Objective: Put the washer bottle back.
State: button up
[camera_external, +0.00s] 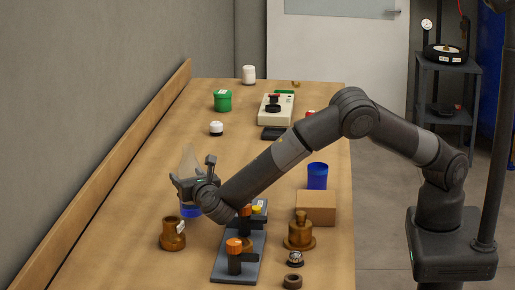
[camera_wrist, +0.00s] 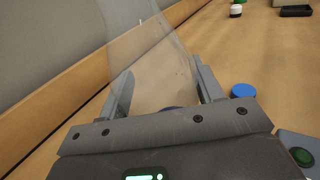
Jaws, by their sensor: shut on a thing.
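A clear, see-through tapering bottle (camera_external: 188,160), which I take for the washer bottle, is in my gripper (camera_external: 190,178). My gripper is shut on it above the left side of the table. A round blue piece (camera_external: 190,211) shows just below the gripper; a blue disc (camera_wrist: 243,90) lies right of the fingers in the wrist view.
A wooden ledge (camera_external: 120,150) runs along the left wall. A brass fitting (camera_external: 172,235), a grey valve plate (camera_external: 228,266), a brown box (camera_external: 316,208) and a blue cup (camera_external: 317,176) stand nearby. A green jar (camera_external: 222,101) and a white-topped piece (camera_external: 216,128) are farther back.

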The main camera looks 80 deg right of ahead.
jog(key=shift+f, duration=0.5)
jog(key=shift+f, duration=0.1)
jog(key=o, duration=1.2)
jog(key=v, duration=0.7)
jog(key=shift+s+a, duration=0.15)
jog(key=shift+a, duration=0.05)
